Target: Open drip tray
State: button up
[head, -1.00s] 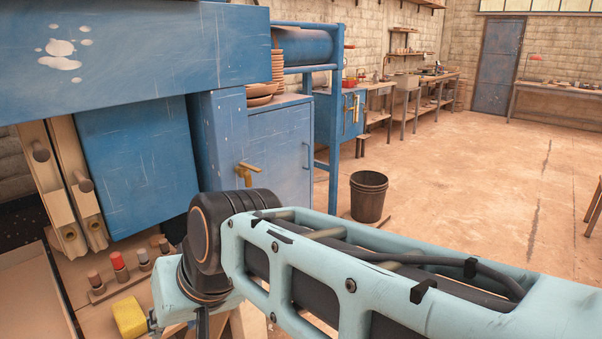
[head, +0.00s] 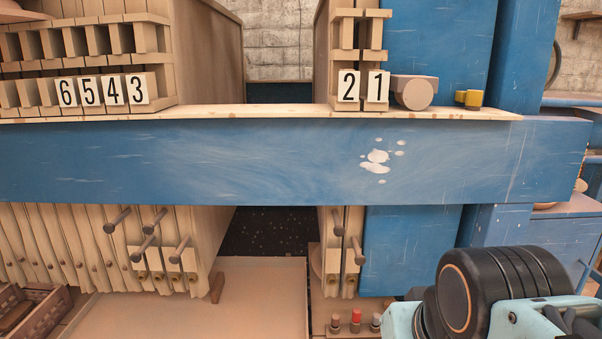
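A shallow beige tray (head: 262,285), which looks like the drip tray, lies low under the filter press in the head view. It shows below the gap between the plates numbered 3 and 2, with a thin raised edge along its right side. Its near part runs out of the bottom of the picture, and its left part is hidden by the plates. No handle on it is visible. My gripper is out of view; only part of my arm shows at the bottom right.
A blue beam (head: 250,165) crosses the press in front of the plates. Wooden plates (head: 70,240) with protruding pegs hang at the left. Small bottles (head: 355,320) stand right of the tray, near my arm. A crate (head: 30,312) sits at the lower left.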

aim_at(261, 297)
jog(key=j+z, duration=0.1)
jog(key=j, duration=0.35)
jog(key=k+j+z, duration=0.15)
jog(key=j, duration=0.3)
jog(key=k+j+z, duration=0.1)
jog(key=j, duration=0.35)
jog(key=k+j+z, duration=0.15)
jog(key=j, duration=0.3)
